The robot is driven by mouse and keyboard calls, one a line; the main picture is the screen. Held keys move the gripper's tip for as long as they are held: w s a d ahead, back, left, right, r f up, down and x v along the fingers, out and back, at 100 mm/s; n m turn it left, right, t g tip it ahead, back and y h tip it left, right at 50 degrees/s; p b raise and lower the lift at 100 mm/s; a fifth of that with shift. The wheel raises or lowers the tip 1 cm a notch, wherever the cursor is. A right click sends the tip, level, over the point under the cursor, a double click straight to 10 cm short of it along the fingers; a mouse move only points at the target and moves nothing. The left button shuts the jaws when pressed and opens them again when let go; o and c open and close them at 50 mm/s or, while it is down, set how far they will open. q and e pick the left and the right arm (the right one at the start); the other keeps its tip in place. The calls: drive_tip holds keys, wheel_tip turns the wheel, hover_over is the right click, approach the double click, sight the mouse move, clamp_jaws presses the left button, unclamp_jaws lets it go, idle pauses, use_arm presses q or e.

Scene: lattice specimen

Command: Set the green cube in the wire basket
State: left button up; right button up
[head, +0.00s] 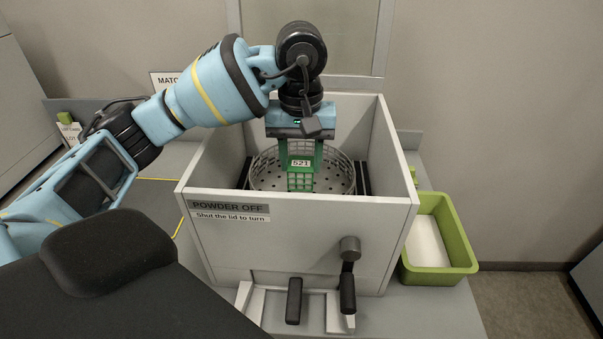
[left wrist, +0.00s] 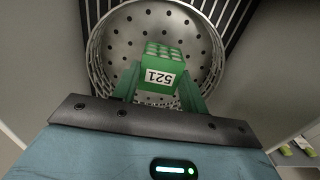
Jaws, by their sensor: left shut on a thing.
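The green cube (head: 300,180) is a lattice block with a white label reading 521. It also shows in the left wrist view (left wrist: 160,72), label upside down. My left gripper (head: 301,164), reaching down from above, is shut on the cube with its green fingers on either side, seen again in the left wrist view (left wrist: 160,88). The wire basket (head: 263,172) is a round metal bowl with a perforated floor, inside the open grey box. The cube is within the basket's outline; I cannot tell whether it touches the floor. My right gripper is not in view.
The grey box (head: 290,240) has high walls around the basket and a front sign reading "POWDER OFF, Shut the lid to turn". Dark handles (head: 348,285) stick out in front. A green bin (head: 462,250) with a pale floor stands at right.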

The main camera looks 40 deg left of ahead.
sight(301, 164)
use_arm(q)
drive_tip(key=shift+f, duration=1.85)
drive_tip(key=shift+f, duration=0.1)
drive_tip(key=o, duration=1)
